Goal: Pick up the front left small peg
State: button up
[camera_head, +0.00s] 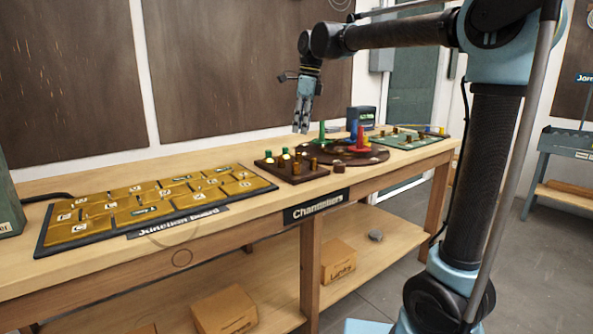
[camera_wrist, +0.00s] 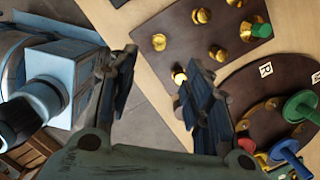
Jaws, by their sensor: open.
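Several small brass-coloured pegs stand on a dark wooden board (camera_head: 312,175) on the bench, some with green tops. In the head view a small peg (camera_head: 280,163) stands near the board's front left edge, and another (camera_head: 296,168) is to its right. My gripper (camera_head: 302,130) hangs above and behind this board, fingers pointing down, apart from the pegs. In the wrist view the fingers of my gripper (camera_wrist: 160,62) are spread with nothing between them. Brass pegs (camera_wrist: 159,42) and (camera_wrist: 201,16) show beyond them. One peg is partly hidden by the right finger.
A dark round base with a red peg (camera_head: 361,140) and a green peg (camera_head: 322,132) stands just right of the board. A junction board (camera_head: 150,211) with yellow tiles lies to the left. A green board (camera_head: 405,141) lies at the right end. A wall rises behind the bench.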

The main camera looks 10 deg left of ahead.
aim_at(296, 162)
jog(key=f, duration=0.4)
jog(key=a+f, duration=0.1)
jog(key=f, duration=0.4)
jog(key=a+f, duration=0.1)
jog(key=f, duration=0.4)
jog(key=shift+f, duration=0.1)
jog(key=shift+s, duration=0.1)
grip_shut()
